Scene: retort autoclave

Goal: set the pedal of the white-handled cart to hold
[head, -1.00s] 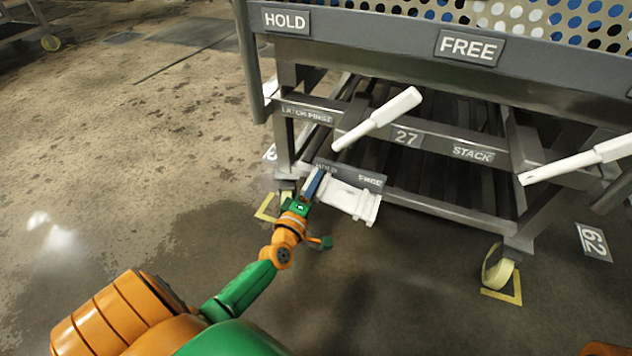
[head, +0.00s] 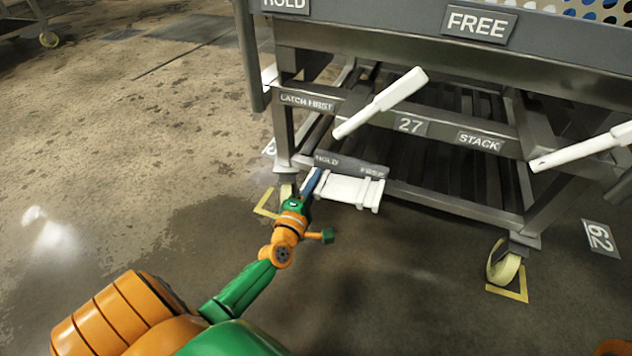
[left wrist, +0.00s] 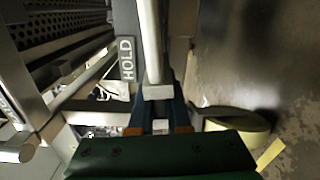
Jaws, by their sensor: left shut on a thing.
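The cart's lower frame (head: 411,125) fills the right of the head view, with two white handles, one in the middle (head: 380,103) and one at the right (head: 585,148). Its white pedal (head: 352,191) sits low at the front left, under a grey plate (head: 350,166) lettered HOLD at left and FREE at right. The pedal looks nearly level. My left gripper (head: 312,184) is shut on the pedal's HOLD end. In the left wrist view the blue fingers (left wrist: 160,110) close around a pale bar (left wrist: 150,45) beside a HOLD label (left wrist: 126,60). My right gripper is out of view.
Larger HOLD (head: 285,4) and FREE (head: 476,24) signs are on the cart's upper rail. A caster (head: 503,268) stands on a yellow floor mark at the right. The wet floor (head: 130,190) at the left is clear.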

